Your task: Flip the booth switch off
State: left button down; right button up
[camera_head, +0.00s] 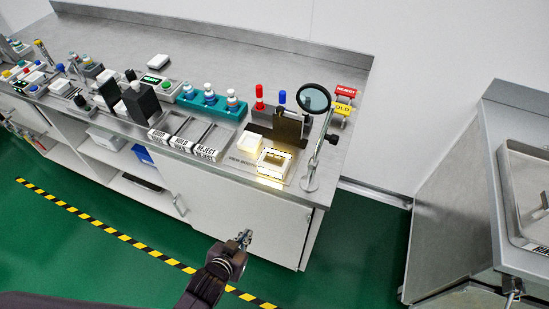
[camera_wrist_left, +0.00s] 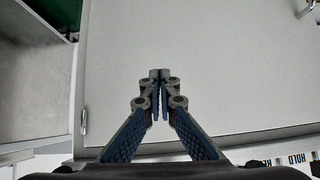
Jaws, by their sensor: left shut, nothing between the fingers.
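The view booth (camera_head: 250,146) stands near the right end of the steel bench, with glowing white panels and a dark backboard (camera_head: 290,130). A bright, lit box (camera_head: 275,161) sits at its front, so the booth light looks on. I cannot make out the switch itself for certain. My left gripper (camera_head: 245,237) is shut and empty, in front of the bench and below the booth, apart from it. In the left wrist view its fingertips (camera_wrist_left: 159,75) meet before a pale cabinet panel (camera_wrist_left: 235,70).
A magnifier (camera_head: 313,98) on a stand rises right of the booth. Labelled trays (camera_head: 205,153) and a teal bottle rack (camera_head: 212,104) stand to the left. A steel unit (camera_head: 480,200) is at the right.

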pick_arm(q)
jog(key=w+d+r+t+h, duration=0.1)
jog(key=d+r+t, duration=0.1)
jog(key=r, duration=1.2)
jog(key=w+d+r+t+h, duration=0.1)
jog(key=w+d+r+t, duration=0.1)
jog(key=r, duration=1.2)
jog(key=shift+w+d+r+t, duration=0.2)
jog(key=shift+d+r+t, duration=0.1)
jog(key=shift+d+r, duration=0.15)
jog(key=shift+f, duration=0.1)
jog(key=p, duration=0.3)
send_over(274, 168)
notch_tip(274, 168, down, 2)
jog(key=shift+f, duration=0.1)
notch_tip(274, 168, down, 3)
jog(key=shift+d+r, duration=0.1)
jog(key=shift+r, duration=0.1)
jog(key=shift+f, duration=0.8)
